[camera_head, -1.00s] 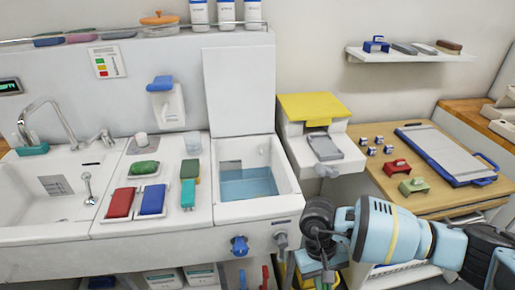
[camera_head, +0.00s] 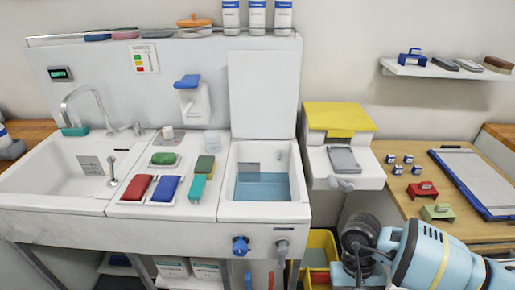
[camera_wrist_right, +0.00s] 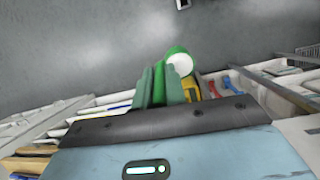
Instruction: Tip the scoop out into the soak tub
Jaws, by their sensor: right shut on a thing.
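The soak tub (camera_head: 228,210) is the white basin right of the counter, with blue water in it and its white lid (camera_head: 263,95) standing open behind. My right arm comes in low at the right of the head view, below and right of the tub; its fingertips are hidden there. In the right wrist view my right gripper (camera_wrist_right: 168,88) is shut on the scoop (camera_wrist_right: 174,54), a green round-rimmed thing with a white round face or contents; which I cannot tell. The scoop does not show in the head view. My left gripper is not in view.
A white bin with a yellow lid (camera_head: 340,115) stands right of the tub. Red (camera_head: 137,187), blue (camera_head: 164,188) and green items lie on the counter left of it. A blue valve handle (camera_head: 240,246) projects below the tub. A yellow crate (camera_head: 318,240) sits below the bin.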

